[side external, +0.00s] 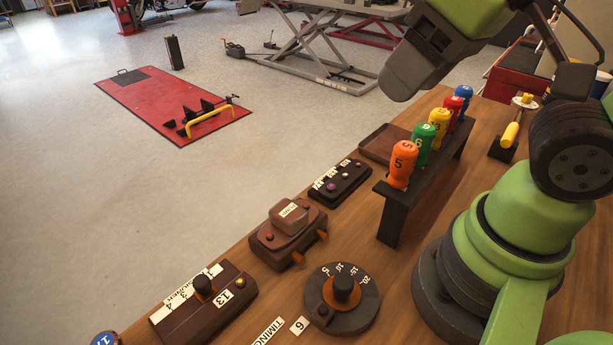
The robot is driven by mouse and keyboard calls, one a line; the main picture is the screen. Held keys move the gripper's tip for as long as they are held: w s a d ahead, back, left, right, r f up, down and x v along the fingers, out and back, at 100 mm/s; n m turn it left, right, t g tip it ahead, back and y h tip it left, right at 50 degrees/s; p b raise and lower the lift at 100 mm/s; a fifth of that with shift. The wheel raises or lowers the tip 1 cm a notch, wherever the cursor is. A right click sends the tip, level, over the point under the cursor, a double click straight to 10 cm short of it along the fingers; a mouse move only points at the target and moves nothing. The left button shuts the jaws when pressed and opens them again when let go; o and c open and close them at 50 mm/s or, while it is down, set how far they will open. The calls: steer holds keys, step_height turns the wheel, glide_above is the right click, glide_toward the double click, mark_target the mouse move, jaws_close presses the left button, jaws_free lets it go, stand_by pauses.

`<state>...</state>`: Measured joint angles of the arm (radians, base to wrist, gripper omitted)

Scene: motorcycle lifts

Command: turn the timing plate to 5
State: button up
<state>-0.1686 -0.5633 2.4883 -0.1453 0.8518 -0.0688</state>
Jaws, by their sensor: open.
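The timing plate (367,307) is a round dark disc on the wooden bench, at the bottom centre. A black knob (343,287) with an orange base stands at its middle. White marks 5, 10, 15 and 20 run along its far edge. A small dark block sits at its lower left edge. The setting it stands at cannot be read surely. A "TIMING" label (266,332) and a "6" tag (299,325) lie beside it. My gripper (400,82) is at the upper right, raised well above the bench and apart from the plate. Its fingertips are not clearly visible.
A control box (285,240) with a raised cap, a button box (340,183) and a lever box (233,307) line the bench's left edge. Bare wood lies between plate and rack.

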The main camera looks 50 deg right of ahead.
steer(key=r+m+t, duration=0.1)
steer(key=m, duration=0.1)
steer(key=s+r+m, duration=0.1)
steer(key=shift+s+d+r+m+t, duration=0.15)
steer(key=shift+d+r+m+t, duration=0.05)
steer(key=shift+d+m+t, duration=0.2)
